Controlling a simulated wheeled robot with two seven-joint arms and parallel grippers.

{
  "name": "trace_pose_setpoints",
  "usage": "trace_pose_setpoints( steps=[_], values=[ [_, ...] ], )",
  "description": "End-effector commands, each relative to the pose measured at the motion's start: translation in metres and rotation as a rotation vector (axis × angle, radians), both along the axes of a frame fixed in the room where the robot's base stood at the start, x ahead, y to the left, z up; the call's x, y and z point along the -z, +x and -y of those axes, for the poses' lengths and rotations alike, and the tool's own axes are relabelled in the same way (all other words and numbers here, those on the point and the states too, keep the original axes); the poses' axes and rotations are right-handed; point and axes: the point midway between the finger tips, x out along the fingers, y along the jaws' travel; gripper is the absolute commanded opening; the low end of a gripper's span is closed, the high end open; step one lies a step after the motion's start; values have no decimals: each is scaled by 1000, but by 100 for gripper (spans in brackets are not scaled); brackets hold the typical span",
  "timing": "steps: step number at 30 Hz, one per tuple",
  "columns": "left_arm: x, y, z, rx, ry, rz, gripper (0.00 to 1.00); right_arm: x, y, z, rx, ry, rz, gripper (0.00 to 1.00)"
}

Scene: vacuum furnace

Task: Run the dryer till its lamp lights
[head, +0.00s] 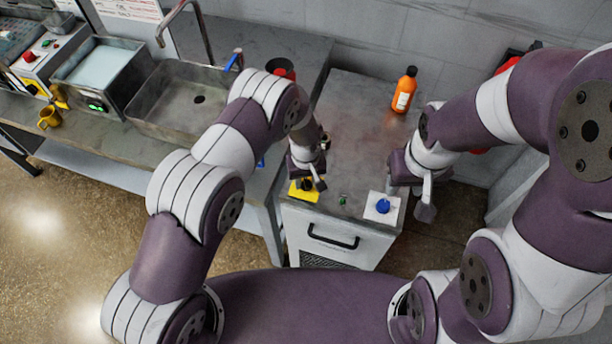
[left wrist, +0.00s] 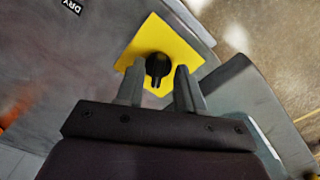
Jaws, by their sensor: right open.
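The dryer (head: 337,258) is a grey cabinet with a black handle. On its top front edge a yellow plate (head: 299,194) carries a black knob (head: 306,184), partly hidden by my left gripper (head: 314,182). In the left wrist view the black knob (left wrist: 158,67) stands on the yellow plate (left wrist: 150,40), between the open fingertips (left wrist: 159,85) with a gap on both sides. A small dark green lamp (head: 342,201) is right of the plate; it does not look lit. My right gripper (head: 425,198) is open and empty, right of a blue button (head: 383,206) on a white plate.
An orange bottle (head: 404,90) stands at the back of the dryer top. A red item (head: 280,68) stands behind my left arm.

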Motion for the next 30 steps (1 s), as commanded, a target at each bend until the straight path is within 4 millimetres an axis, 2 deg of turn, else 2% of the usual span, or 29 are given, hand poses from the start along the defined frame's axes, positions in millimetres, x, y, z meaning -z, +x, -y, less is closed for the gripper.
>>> trace_pose_setpoints(
  steps=[6,8,9,10,20,30],
  values=[
    [0,0,0,0,-1,1,37,0,0,0,0,0,0,43],
    [0,0,0,0,0,1,18,0,0,0,0,0,0,43],
    [0,0,0,0,0,1,5,0,0,0,0,0,0,43],
    [0,0,0,0,0,1,0,0,0,0,0,0,0,43],
    [1,0,0,18,0,0,0,3,0,0,0,0,0,43],
    [3,0,1,209,0,0,0,23,0,0,0,0,0,43]
  ],
)
